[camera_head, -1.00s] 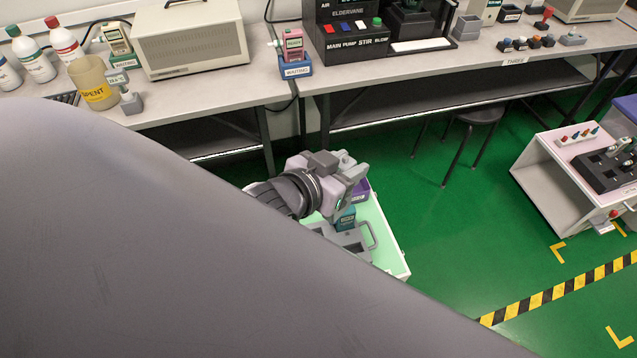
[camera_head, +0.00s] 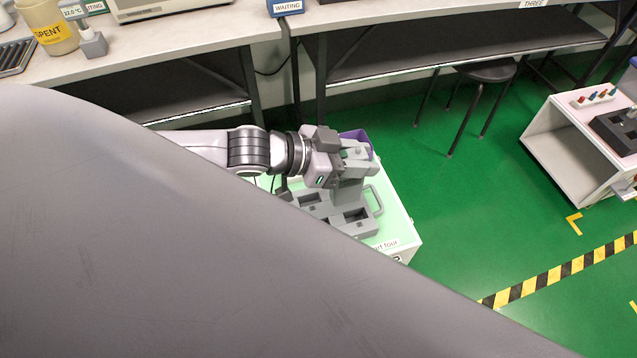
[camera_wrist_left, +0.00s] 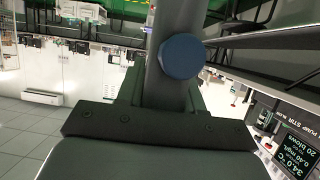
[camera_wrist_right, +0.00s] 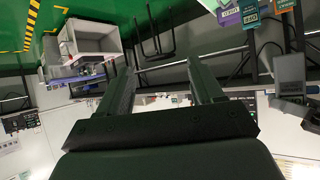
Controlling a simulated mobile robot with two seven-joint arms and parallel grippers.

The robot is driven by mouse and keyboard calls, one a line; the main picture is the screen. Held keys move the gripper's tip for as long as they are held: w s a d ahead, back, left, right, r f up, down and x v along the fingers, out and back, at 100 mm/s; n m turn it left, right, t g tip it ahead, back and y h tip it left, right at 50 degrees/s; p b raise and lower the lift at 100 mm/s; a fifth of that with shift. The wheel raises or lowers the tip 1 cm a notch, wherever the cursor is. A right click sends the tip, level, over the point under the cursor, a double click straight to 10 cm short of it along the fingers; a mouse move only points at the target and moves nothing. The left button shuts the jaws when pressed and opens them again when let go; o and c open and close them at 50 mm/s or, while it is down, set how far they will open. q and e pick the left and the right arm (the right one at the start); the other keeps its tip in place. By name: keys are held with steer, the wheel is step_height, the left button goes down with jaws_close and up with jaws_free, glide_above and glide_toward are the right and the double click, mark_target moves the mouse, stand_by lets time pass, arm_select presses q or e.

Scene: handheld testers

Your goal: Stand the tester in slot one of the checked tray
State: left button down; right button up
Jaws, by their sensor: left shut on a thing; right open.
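The grey tray (camera_head: 326,222) lies on the pale green cart top in the head view; I can read no "checked" label. Two dark slots show in it. My left gripper (camera_head: 352,158) is shut on the tester (camera_head: 349,190), upright at the tray's far side. Its grey side faces the head camera. I cannot tell whether its foot is in a slot or above it.
A purple container (camera_head: 357,138) stands close behind the left gripper on the cart. A white cart (camera_head: 562,140) stands at the right, a stool (camera_head: 487,72) by the bench. Green floor between the carts is free. Grey parts of mine hide the lower left.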

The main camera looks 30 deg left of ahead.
arm_select(q)
steer(key=w+a+f+b, duration=0.1)
steer(key=a+f+b, duration=0.2)
steer(key=a+f, duration=0.3)
step_height(320, 180, down, 19)
steer(key=b, duration=0.8)
steer(key=shift+w+a+r+t, duration=0.15)
steer(key=shift+w+a+t, duration=0.15)
steer(key=shift+a, duration=0.15)
arm_select(e)
steer(key=w+a+f+y, duration=0.2)
steer(key=a+f+y, duration=0.1)
steer(key=a, duration=0.3)
steer(key=shift+w+a+f+t+y, duration=0.15)
steer(key=shift+w+a+t+y, duration=0.15)
steer(key=shift+a+t, duration=0.1)
arm_select(q)
steer(key=shift+b, duration=0.3)
steer(key=shift+s+f, duration=0.1)
steer(key=shift+f, duration=0.15)
steer(key=c, duration=0.7)
jaws_free()
steer(key=shift+r, duration=0.15)
